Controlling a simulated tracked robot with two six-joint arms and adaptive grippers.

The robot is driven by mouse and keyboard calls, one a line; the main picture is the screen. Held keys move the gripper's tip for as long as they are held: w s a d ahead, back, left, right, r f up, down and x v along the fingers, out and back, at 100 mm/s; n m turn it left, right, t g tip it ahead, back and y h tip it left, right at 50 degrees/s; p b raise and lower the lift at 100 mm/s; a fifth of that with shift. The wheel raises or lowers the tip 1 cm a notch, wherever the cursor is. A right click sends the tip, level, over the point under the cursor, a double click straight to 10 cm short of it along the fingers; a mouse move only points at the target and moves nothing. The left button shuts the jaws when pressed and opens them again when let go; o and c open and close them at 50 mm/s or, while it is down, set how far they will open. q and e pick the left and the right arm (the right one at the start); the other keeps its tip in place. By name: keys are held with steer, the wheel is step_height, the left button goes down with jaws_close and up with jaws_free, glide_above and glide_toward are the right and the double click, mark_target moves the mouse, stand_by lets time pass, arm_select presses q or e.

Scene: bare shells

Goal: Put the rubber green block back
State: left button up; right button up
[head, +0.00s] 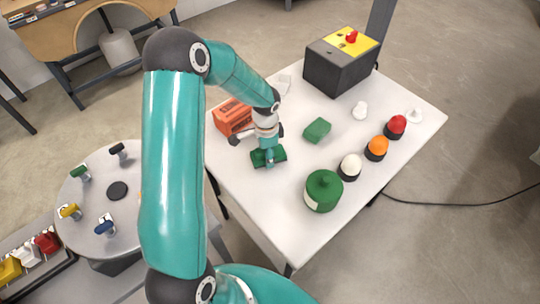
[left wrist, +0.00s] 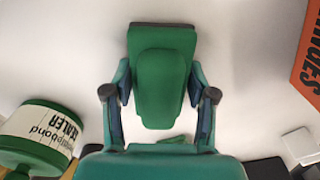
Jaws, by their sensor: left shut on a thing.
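My left gripper (head: 266,150) is shut on a green block (head: 276,157) over the near left part of the white table (head: 245,185). In the left wrist view, the green block (left wrist: 162,85) sits between the two fingertips (left wrist: 160,88), with a dark edge at its far end. I cannot tell whether the block touches the table. A second green block (head: 317,130) with a bevelled top lies on the table to the right of the gripper. My right gripper is not in view.
An orange box (head: 232,115) stands close behind the gripper; a green sealer tin (head: 323,190) is at its lower right. White, orange and red capped jars (head: 376,148) line the right side. A dark box with a yellow top (head: 340,62) stands at the back.

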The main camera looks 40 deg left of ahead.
arm_select(q)
steer(key=o, duration=1.6)
steer(key=shift+f, duration=0.1)
steer(key=shift+c, duration=0.2)
step_height(320, 180, up, 12)
steer(key=shift+r+b, duration=0.15)
steer(key=shift+b, duration=0.2)
